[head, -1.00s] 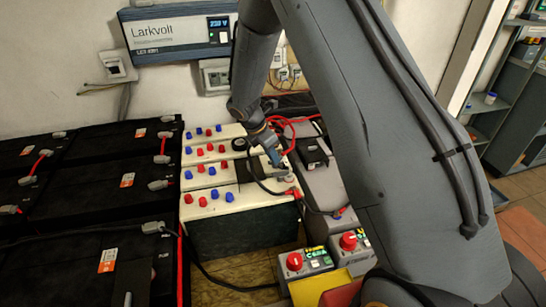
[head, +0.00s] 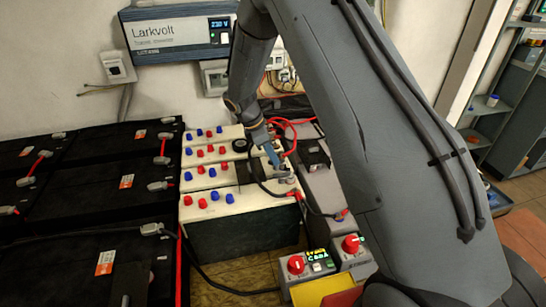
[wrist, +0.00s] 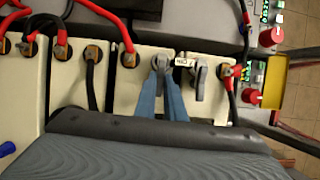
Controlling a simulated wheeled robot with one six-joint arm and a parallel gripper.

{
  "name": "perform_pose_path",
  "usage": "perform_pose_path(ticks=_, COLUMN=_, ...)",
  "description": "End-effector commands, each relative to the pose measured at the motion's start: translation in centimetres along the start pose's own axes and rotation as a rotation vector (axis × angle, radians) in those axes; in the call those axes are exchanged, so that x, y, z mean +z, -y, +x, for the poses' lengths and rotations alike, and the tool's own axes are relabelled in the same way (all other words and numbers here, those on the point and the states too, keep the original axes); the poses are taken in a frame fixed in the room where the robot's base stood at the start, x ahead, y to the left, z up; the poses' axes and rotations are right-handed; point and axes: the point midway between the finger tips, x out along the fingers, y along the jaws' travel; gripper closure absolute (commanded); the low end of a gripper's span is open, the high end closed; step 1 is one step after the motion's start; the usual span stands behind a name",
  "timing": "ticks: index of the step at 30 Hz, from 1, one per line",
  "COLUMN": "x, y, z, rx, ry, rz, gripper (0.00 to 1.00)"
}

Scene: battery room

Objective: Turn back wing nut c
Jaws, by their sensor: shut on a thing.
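My gripper (wrist: 161,75) has blue fingers, shut on a small grey wing nut (wrist: 160,60) on top of a cream battery (wrist: 206,54). A second grey fitting with a lever-like wing (wrist: 199,80) stands just right of the fingers in the wrist view. The fingers partly hide the held nut.
Red and black cables with lugs (wrist: 129,60) run close to the left of the fingers. A red-cabled terminal (wrist: 227,71) is at the right. Black batteries (head: 100,205) fill the left.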

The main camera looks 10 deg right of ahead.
Motion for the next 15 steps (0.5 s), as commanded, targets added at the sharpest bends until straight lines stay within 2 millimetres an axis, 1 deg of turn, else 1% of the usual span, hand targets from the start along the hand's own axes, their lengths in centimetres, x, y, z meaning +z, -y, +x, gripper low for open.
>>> perform_pose_path(ticks=5, x=0.02, y=-0.04, z=-0.03, rx=0.001, ry=0.0, rz=0.002, gripper=1.0)
perform_pose_path(ticks=6, x=0.02, y=-0.03, z=-0.03, rx=0.001, ry=0.0, rz=0.002, gripper=0.86)
perform_pose_path(ticks=7, x=0.02, y=-0.03, z=-0.03, rx=0.001, ry=0.0, rz=0.002, gripper=0.83)
perform_pose_path(ticks=15, x=0.01, y=-0.03, z=-0.07, rx=0.001, ry=0.0, rz=0.0, gripper=0.83)
